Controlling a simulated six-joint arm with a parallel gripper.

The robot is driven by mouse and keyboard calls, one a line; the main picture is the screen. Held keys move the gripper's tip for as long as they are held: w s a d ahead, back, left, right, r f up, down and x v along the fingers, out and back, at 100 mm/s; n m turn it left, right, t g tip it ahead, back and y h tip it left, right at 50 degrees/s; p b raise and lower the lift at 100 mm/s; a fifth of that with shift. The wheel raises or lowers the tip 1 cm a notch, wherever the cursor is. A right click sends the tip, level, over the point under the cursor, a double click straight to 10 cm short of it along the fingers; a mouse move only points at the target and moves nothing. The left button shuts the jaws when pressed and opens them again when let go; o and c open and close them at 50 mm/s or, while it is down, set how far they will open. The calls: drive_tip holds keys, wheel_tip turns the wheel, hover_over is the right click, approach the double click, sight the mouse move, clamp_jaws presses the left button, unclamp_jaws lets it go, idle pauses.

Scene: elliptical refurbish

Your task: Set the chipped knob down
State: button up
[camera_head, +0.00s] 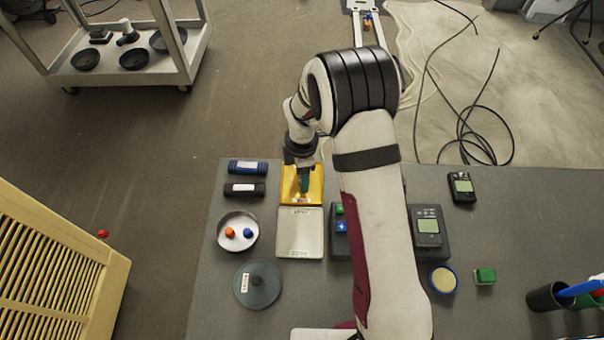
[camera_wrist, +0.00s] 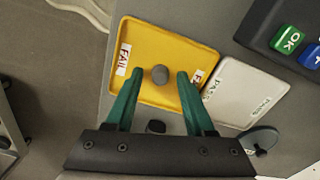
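A small grey round knob (camera_wrist: 160,74) lies on the yellow tray marked FAIL (camera_wrist: 148,45); I cannot make out a chip on it. My gripper (camera_wrist: 160,77) is open, with one green finger on each side of the knob and a visible gap on both sides. In the head view my gripper (camera_head: 304,187) is low over the yellow tray (camera_head: 315,172), and the knob is not clear there. The pale tray marked PASS (camera_wrist: 240,92) is beside the yellow one and looks empty; it also shows in the head view (camera_head: 300,232).
Left of the trays are a blue cylinder (camera_head: 247,167), a black cylinder (camera_head: 244,188), a white dish (camera_head: 222,239) with an orange and a blue knob, and a dark round disc (camera_head: 257,285). A device with buttons (camera_head: 428,232) is at the right, partly behind my arm.

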wheel_tip(320, 180, up, 12)
drive_tip(key=s+d+r+m, duration=0.5)
drive_tip(key=s+r+m, duration=0.3)
drive_tip(key=s+m, duration=0.1)
drive_tip(key=s+d+r+m+y, duration=0.1)
drive_tip(key=s+d+m, duration=0.2)
drive_tip(key=s+m, duration=1.4)
drive_tip(key=shift+s+m+y, duration=0.3)
drive_tip(key=shift+s+y, duration=0.1)
drive_tip(key=shift+s, duration=0.45)
